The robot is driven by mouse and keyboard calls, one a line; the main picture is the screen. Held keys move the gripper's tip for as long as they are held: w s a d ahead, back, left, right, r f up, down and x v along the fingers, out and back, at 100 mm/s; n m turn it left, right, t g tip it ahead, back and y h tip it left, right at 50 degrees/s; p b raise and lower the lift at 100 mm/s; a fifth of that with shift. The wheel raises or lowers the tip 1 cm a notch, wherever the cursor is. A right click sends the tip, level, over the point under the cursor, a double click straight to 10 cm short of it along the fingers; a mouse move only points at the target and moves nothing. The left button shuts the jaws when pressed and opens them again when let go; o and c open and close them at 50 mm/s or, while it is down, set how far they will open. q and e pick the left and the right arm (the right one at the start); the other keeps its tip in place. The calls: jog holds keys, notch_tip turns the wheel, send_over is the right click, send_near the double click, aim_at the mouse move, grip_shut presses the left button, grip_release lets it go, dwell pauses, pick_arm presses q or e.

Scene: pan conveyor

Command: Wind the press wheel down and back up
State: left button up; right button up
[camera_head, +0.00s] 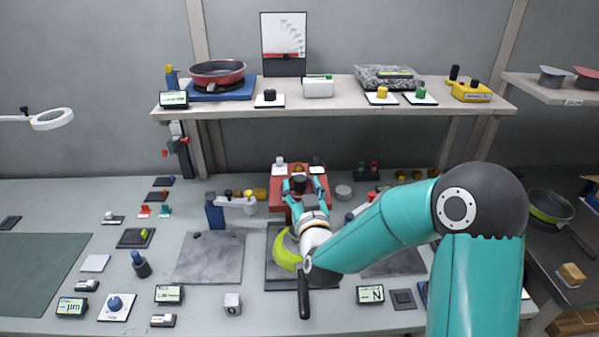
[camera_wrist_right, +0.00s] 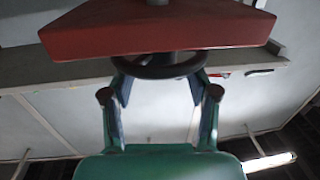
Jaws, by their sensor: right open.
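The red press (camera_head: 278,199) stands at the back of the bench, behind my right wrist. In the right wrist view its red slab (camera_wrist_right: 160,27) fills the top, with the dark round wheel (camera_wrist_right: 158,71) on a short shaft in front of it. My right gripper (camera_head: 302,185) is at the press. In the wrist view its two fingers (camera_wrist_right: 160,80) are apart, with their tips at the two sides of the wheel. I cannot tell whether they touch it. My left gripper is not in view.
A green pan (camera_head: 287,254) with a black handle lies under my right forearm, on a dark plate (camera_head: 277,275). A blue and white device (camera_head: 214,212) stands left of the press. A shelf (camera_head: 330,108) with a red pan (camera_head: 217,73) runs above the back of the bench.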

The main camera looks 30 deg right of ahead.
jog(key=shift+p+x, duration=0.35)
jog(key=shift+x, duration=1.05)
grip_shut()
jog(key=n+y+b, duration=0.1)
jog(key=y+b, duration=0.1)
jog(key=b, duration=0.2)
jog(key=n+t+y+b, duration=0.1)
jog(key=y+b, duration=0.1)
jog(key=b, duration=0.2)
jog(key=shift+f+n, duration=0.15)
jog(key=shift+n, duration=0.25)
jog(key=shift+y+b, duration=0.4)
jog(key=shift+b, duration=0.2)
jog(key=shift+n, duration=0.3)
jog(key=shift+r, duration=0.25)
grip_release()
